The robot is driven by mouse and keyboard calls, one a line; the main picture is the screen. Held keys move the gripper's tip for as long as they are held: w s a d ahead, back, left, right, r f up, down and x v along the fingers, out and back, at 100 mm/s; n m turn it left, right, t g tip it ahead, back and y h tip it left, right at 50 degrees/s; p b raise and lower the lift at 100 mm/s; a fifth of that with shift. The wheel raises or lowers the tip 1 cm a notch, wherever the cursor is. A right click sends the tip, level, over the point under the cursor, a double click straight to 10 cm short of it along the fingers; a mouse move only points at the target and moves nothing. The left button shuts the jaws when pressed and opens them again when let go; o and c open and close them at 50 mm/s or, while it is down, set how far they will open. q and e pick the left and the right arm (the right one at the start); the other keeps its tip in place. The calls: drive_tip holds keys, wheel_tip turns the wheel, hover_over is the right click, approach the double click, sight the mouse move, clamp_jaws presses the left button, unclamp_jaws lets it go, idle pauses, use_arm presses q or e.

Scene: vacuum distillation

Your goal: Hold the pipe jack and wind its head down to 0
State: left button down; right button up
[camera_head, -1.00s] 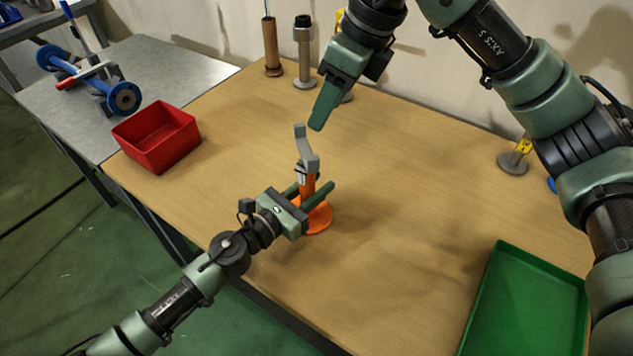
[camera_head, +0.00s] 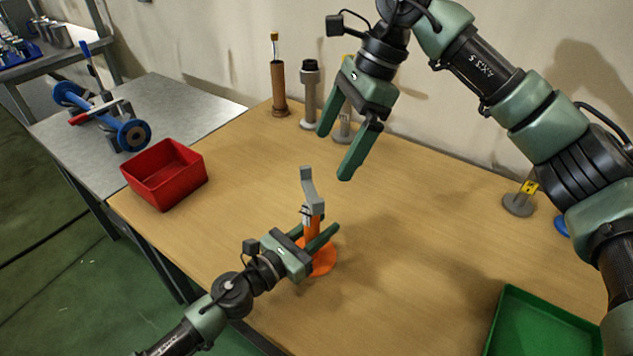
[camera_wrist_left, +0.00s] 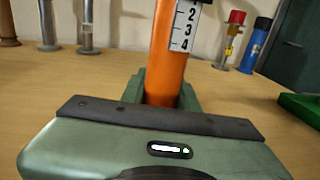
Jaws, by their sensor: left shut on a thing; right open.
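The pipe jack (camera_head: 323,259) stands upright on the wooden table, with an orange base and post and a grey bent head (camera_head: 308,188) on top. My left gripper (camera_head: 318,236) is shut on its orange post from the left. In the left wrist view the orange post (camera_wrist_left: 166,65) sits between the fingers, and a white scale (camera_wrist_left: 185,27) shows 2, 3 and 4; the 0 mark is out of view. My right gripper (camera_head: 335,150) is open and empty, above and behind the jack head, apart from it.
A red bin (camera_head: 165,175) stands at the table's left edge and a green tray (camera_head: 540,325) at the front right. Several stands, including a brown one (camera_head: 279,90) and a grey one (camera_head: 310,95), line the back.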

sight(312, 193)
drive_tip(key=x, duration=0.9)
drive_tip(key=shift+f, duration=0.1)
drive_tip(key=c, duration=1.1)
drive_tip(key=shift+o, duration=0.2)
drive_tip(key=shift+m, duration=0.3)
